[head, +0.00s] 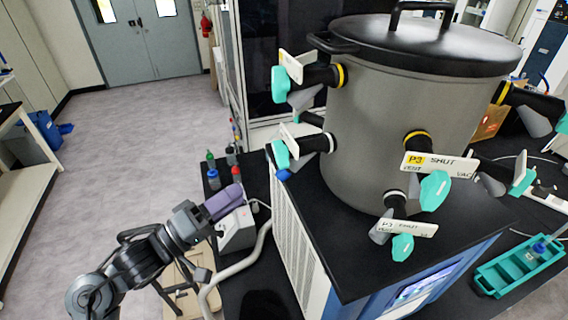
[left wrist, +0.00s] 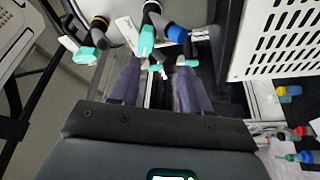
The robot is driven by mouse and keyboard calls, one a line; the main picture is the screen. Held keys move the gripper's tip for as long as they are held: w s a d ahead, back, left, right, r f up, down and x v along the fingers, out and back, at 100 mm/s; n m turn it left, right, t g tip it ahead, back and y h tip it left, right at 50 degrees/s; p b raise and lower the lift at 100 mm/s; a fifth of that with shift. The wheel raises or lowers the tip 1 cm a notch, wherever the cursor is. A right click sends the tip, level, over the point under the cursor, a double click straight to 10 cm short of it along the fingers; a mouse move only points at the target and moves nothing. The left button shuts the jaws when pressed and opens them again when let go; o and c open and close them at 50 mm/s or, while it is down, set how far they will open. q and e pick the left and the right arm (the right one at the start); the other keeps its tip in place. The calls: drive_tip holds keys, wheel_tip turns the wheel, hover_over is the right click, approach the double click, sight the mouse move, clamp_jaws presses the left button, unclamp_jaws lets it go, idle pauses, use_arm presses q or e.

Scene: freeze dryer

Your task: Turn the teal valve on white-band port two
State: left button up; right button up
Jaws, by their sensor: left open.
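A grey drum (head: 385,130) carries several ports with teal valves. A white-band port (head: 322,143) on its lower left has a teal valve (head: 281,154); its label is edge-on and unreadable. Another white-band port (head: 396,203) at the lower front has a teal valve (head: 402,246) and a label reading SHUT; its number is unclear. My left gripper (head: 233,193) is open, left of and below the lower-left valve, with nothing visible between its purple fingers. In the left wrist view, teal valves (left wrist: 147,40) lie beyond the open fingers (left wrist: 158,66). My right gripper is not in view.
Yellow-band ports stick out at the upper left (head: 322,75) and front (head: 417,141). The drum stands on a black-topped cabinet (head: 345,240) with a vented side. Small bottles (head: 212,172) stand near my left gripper. A teal tray (head: 520,265) lies at right.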

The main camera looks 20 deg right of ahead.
sight(276, 156)
use_arm(q)
drive_tip(key=shift+m, duration=0.4)
drive_tip(key=w+d+r, duration=0.1)
drive_tip(key=d, duration=0.2)
drive_tip(key=d+r+p, duration=0.1)
drive_tip(key=d+r, duration=0.1)
drive_tip(key=d, duration=0.1)
drive_tip(key=w+d+r+p, duration=0.1)
drive_tip(key=d, duration=0.2)
drive_tip(key=shift+w+r, duration=0.3)
drive_tip(key=shift+w+d, duration=0.15)
drive_tip(key=shift+d, duration=0.45)
clamp_jaws()
